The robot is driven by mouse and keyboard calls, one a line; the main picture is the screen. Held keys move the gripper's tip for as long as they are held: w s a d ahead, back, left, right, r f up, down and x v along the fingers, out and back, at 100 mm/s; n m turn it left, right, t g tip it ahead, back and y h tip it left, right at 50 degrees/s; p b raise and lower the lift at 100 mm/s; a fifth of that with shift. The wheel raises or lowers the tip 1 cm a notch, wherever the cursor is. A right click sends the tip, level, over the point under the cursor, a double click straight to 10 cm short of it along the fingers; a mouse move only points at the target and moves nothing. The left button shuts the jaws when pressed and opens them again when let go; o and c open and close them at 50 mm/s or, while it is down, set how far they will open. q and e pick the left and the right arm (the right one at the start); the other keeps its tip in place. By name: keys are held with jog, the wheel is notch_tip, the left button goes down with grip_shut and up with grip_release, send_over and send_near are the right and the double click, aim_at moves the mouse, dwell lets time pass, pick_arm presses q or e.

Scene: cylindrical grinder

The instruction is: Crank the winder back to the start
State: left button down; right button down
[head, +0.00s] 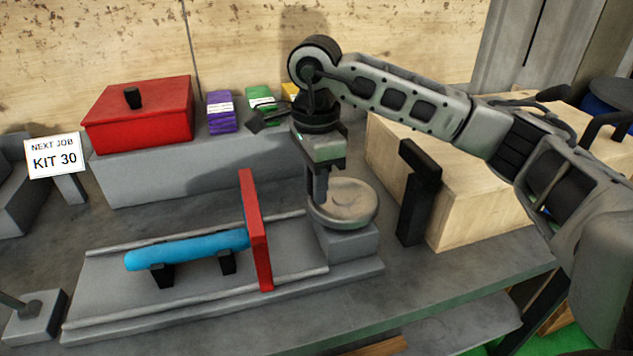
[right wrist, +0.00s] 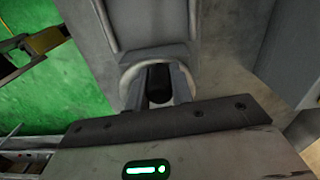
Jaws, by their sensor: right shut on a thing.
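The winder is a round pale-grey wheel (head: 350,203) on a grey block at the right end of the grey slide bed (head: 200,308). My right gripper (head: 318,200) points down at the wheel's left side. In the right wrist view, its fingers (right wrist: 158,88) are shut on the black crank knob (right wrist: 158,80), above the wheel's rim. In the head view the knob is hidden by my gripper. A red upright plate (head: 256,235) stands across the bed at the right end of a blue cylinder (head: 188,249), which rests on black supports. My left gripper does not show.
A red lidded box (head: 140,112) and purple (head: 222,112) and green packs sit on a grey ledge behind. A wooden box (head: 480,195) with a black bracket (head: 415,195) stands right of the wheel. A "KIT 30" sign (head: 54,156) is at left.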

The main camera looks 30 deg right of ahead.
jog(key=shift+s+a+r+n, duration=0.1)
jog(key=shift+n, duration=0.3)
jog(key=c, duration=1.2)
grip_release()
jog(key=shift+c, duration=0.2)
notch_tip(320, 180, up, 16)
jog(key=p, duration=0.2)
